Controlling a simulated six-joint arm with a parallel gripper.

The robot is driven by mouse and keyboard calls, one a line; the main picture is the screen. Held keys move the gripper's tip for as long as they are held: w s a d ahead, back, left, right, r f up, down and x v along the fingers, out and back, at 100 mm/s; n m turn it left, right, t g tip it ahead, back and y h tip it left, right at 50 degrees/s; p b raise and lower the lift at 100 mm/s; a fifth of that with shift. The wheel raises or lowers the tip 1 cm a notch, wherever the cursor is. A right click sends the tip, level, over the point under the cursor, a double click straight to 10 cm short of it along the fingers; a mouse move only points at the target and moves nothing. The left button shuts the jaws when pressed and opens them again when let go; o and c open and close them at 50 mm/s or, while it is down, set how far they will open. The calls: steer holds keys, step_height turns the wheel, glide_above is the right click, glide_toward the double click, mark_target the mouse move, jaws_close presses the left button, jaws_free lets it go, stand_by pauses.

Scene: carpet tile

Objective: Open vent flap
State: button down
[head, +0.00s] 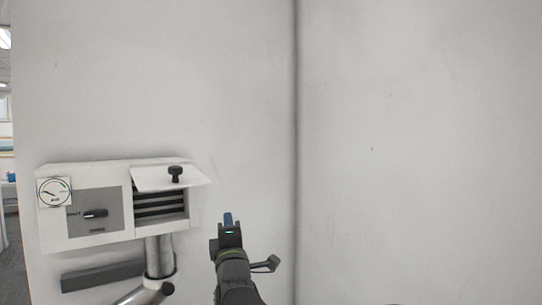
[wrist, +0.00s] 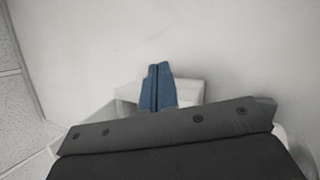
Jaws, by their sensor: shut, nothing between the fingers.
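The vent flap (head: 150,180) is a white panel with a black knob (head: 176,174) on the wall unit. It is tilted up and outward, and dark slats (head: 160,204) of the vent opening show below it. My gripper (head: 228,218) is to the right of the unit, a little lower than the flap, and looks apart from it. Its blue fingers are shut and empty; they also show in the wrist view (wrist: 157,88), in front of a white panel that may be the flap. The knob does not show in the wrist view.
The unit's white housing (head: 88,170) carries a round gauge (head: 54,192) and a black switch (head: 96,213) on a grey plate. A metal pipe (head: 160,256) and a dark grey bar (head: 102,275) are below. The wall to the right is bare.

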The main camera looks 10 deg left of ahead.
steer(key=w+r+m+g, duration=0.1)
steer(key=r+m, duration=0.3)
steer(key=r, duration=0.4)
steer(key=w+r+m+g, duration=0.1)
steer(key=w+r+m, duration=0.2)
steer(key=r+m, duration=0.2)
steer(key=shift+w+a+r+m+g+h, duration=0.2)
steer(key=shift+w+r+m+g+h, duration=0.15)
steer(key=shift+r, duration=1.2)
steer(key=s+f+n+t+y, duration=0.1)
steer(key=s+f+n+t, duration=0.2)
steer(key=f+n, duration=0.8)
steer(key=shift+s+f, duration=1.4)
steer(key=shift+f, duration=1.45)
